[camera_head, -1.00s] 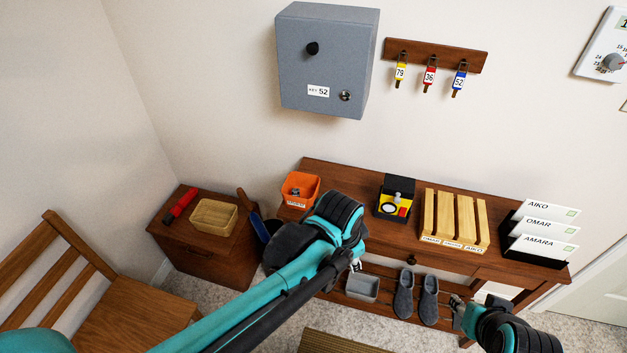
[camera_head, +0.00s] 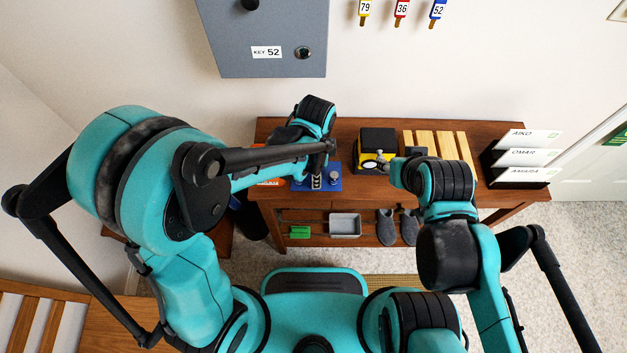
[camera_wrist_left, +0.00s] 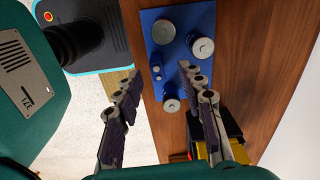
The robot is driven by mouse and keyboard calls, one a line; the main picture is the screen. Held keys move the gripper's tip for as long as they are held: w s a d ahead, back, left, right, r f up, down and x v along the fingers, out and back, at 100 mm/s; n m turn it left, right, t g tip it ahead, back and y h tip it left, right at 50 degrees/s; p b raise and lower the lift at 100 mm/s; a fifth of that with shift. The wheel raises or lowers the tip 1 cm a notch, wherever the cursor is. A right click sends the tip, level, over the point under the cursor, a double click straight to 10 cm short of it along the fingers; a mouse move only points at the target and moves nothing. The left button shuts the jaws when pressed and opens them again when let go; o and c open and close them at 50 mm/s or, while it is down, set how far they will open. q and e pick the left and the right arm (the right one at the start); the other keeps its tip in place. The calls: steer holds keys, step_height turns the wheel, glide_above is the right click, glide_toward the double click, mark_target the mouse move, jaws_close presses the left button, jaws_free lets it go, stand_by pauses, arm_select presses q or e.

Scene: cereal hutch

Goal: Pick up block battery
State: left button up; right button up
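A blue tray (camera_wrist_left: 206,17) on the wooden table holds several round grey-topped batteries in the left wrist view. A small block with two round terminals, which looks like the block battery (camera_wrist_left: 157,72), sits near the tray's edge among them. My left gripper (camera_wrist_left: 160,73) is open, its fingers on either side of the block in the picture; I cannot tell how far above it they are. In the head view the left gripper (camera_head: 317,180) is over the blue tray (camera_head: 334,184), and the arm hides part of it. My right gripper (camera_head: 387,164) is near the black and yellow box; its fingers are unclear.
The black and yellow box (camera_head: 378,139) stands right of the tray. Wooden slats (camera_head: 455,143) and a letter rack (camera_head: 495,172) are farther right. An orange bin (camera_head: 271,181) is mostly hidden left of the tray. The lower shelf holds a grey bin (camera_head: 345,225) and slippers (camera_head: 386,227).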

arm_select(q)
step_height(320, 180, down, 4)
steer(key=shift+s+f+b, duration=0.15)
steer(key=shift+f+b, duration=0.05)
steer(key=shift+b, duration=0.75)
steer(key=shift+r, duration=0.1)
steer(key=shift+c, duration=0.2)
jaws_close()
